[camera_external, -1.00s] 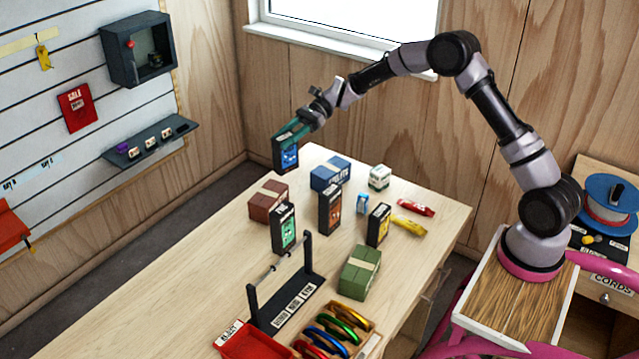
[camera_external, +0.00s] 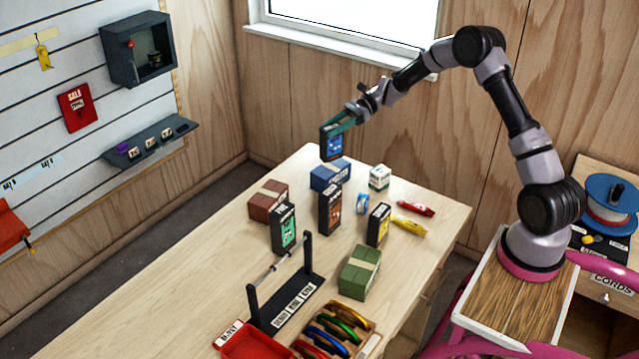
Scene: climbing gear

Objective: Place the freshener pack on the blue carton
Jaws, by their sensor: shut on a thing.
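The freshener pack seems to be the dark pack with a blue front (camera_external: 332,146) held by my gripper (camera_external: 342,126). My gripper is shut on its upper part, and the pack hangs upright. The blue carton (camera_external: 324,177) lies on the far part of the wooden table.
Dark packs with orange (camera_external: 330,208), green (camera_external: 283,228) and yellow (camera_external: 378,225) fronts stand on the table. A brown carton (camera_external: 268,201), a green carton (camera_external: 359,272) and a white box (camera_external: 379,177) are nearby. A dark rack (camera_external: 284,291) stands in front. The table's left side is clear.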

